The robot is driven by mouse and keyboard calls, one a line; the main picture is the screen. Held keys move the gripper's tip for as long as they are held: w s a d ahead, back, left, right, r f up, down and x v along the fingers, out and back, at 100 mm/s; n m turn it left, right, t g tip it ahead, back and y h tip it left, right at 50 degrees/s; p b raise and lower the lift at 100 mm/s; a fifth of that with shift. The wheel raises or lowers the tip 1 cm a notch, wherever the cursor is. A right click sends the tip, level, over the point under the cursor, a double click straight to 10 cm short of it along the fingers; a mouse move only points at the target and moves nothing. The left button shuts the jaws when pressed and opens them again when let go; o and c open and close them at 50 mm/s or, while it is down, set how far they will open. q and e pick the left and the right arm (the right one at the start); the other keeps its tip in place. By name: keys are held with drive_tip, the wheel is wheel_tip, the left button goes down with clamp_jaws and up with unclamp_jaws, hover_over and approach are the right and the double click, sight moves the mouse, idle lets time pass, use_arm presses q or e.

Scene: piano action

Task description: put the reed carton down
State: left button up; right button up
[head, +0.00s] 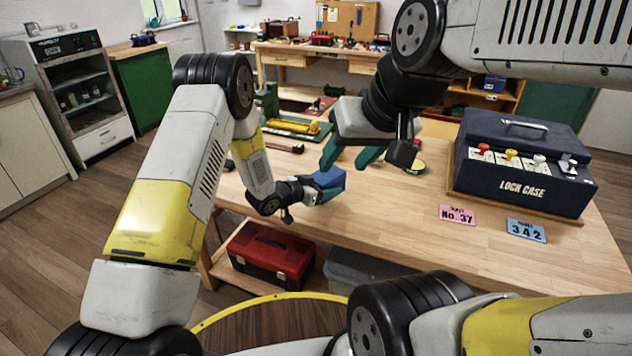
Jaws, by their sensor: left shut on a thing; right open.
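The reed carton, a small blue box (329,178), is in the head view near the front left part of the wooden workbench (420,225). My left gripper (322,192) is shut on it from the left and front. The gripper hides part of the carton. I cannot tell whether the carton touches the bench top or is held just above it. My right gripper (349,158) is open, with its teal fingers apart and pointing down, above and right of the carton. It holds nothing that I can see.
A dark blue lock case (525,180) stands at the bench's right. A pink tag (457,215) and a blue tag (526,231) lie before it. A green tray with a yellow piece (293,128) is at the back left. A red toolbox (270,255) sits below. The bench's front middle is clear.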

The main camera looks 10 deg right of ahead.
use_arm(q)
drive_tip(key=shift+w+d+f, duration=0.1)
drive_tip(key=shift+d+f, duration=0.05)
drive_tip(key=shift+f, duration=0.7)
drive_tip(key=shift+d+f, duration=0.1)
drive_tip(key=shift+f, duration=0.75)
drive_tip(key=shift+f, duration=0.1)
drive_tip(key=o, duration=1.7)
drive_tip(key=shift+o, duration=0.2)
